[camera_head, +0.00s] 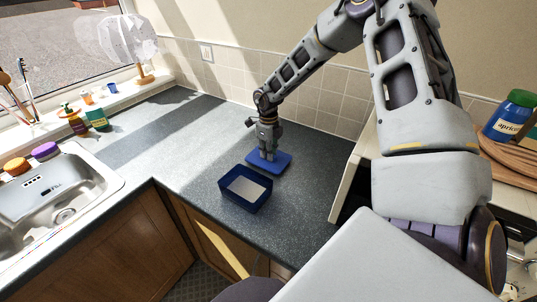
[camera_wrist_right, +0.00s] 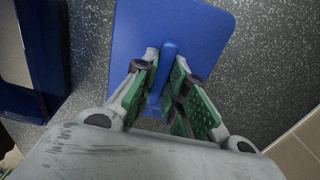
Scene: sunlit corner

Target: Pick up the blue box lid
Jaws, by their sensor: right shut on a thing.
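The blue box lid (camera_head: 282,164) is a flat blue plate with a raised bar handle, on or just above the dark countertop behind the box. My right gripper (camera_head: 268,155) is above it, pointing down. In the right wrist view the green-padded fingers of my right gripper (camera_wrist_right: 170,95) are shut on the handle of the lid (camera_wrist_right: 200,28). I cannot tell whether the lid touches the counter. The open dark blue box (camera_head: 246,190) stands in front of the lid, with a pale inside bottom. Its side also shows in the right wrist view (camera_wrist_right: 45,50). My left gripper is not in view.
The dark counter (camera_head: 180,140) is clear to the left of the box. A sink (camera_head: 60,190) lies at the far left. A tiled wall (camera_head: 325,95) rises behind the lid. A cream appliance edge (camera_head: 350,175) stands to the right.

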